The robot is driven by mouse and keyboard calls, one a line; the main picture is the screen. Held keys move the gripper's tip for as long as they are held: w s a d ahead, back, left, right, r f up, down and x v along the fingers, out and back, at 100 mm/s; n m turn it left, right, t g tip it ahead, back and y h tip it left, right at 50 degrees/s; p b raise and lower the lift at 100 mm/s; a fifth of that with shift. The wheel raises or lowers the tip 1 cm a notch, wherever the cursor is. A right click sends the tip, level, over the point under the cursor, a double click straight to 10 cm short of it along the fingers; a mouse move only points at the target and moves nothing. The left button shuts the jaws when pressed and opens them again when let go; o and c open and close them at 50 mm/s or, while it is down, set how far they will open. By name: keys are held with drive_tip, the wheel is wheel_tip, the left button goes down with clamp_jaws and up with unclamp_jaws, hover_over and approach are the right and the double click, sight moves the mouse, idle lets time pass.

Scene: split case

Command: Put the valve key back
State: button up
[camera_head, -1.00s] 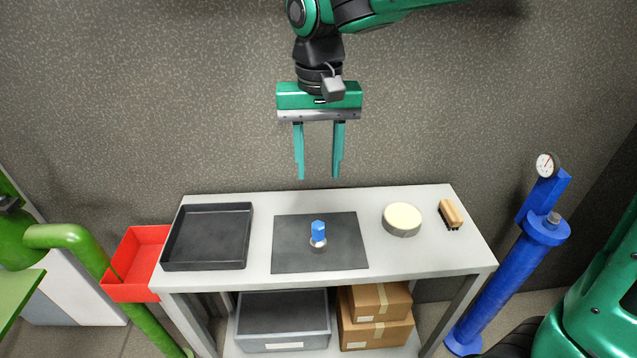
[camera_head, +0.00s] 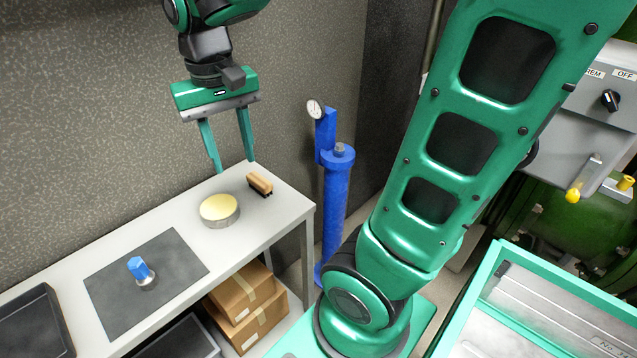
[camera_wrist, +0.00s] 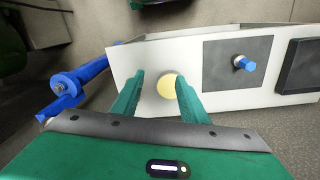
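A blue-topped piece with a metal collar (camera_head: 138,268) stands upright on a dark mat (camera_head: 110,305) on the white table; it may be the valve key, but I cannot be sure. It also shows on the mat in the wrist view (camera_wrist: 246,65). My gripper (camera_head: 234,166) is open and empty, fingers pointing down, above the table's back right part. In the wrist view the round cream-topped tin (camera_wrist: 167,86) shows between the fingers, apart from them.
A wooden brush (camera_head: 260,183) lies near the right table end. A blue post with a gauge (camera_head: 337,200) stands beyond. A black tray (camera_head: 30,325) is at left, boxes (camera_head: 245,300) below. At right are a grey panel with a knob (camera_head: 608,100) and a green-rimmed bin (camera_head: 470,300).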

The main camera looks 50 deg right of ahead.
drive_tip(key=s+d+f+m, duration=0.1)
drive_tip(key=s+d+f, duration=0.2)
drive_tip(key=s+d, duration=0.3)
drive_tip(key=s+d+f+m, duration=0.1)
drive_tip(key=s+d+f, duration=0.3)
drive_tip(key=s, duration=0.5)
drive_tip(key=shift+s+d+m+y, duration=0.3)
drive_tip(key=shift+d+m, duration=0.1)
drive_tip(key=shift+d, duration=0.7)
drive_tip(key=shift+w+f, duration=0.4)
drive_tip(key=shift+w, duration=0.4)
drive_tip(key=shift+s+r, duration=0.1)
drive_tip(key=shift+s, duration=0.05)
drive_tip(key=shift+c, duration=1.1)
drive_tip(key=shift+a, duration=0.1)
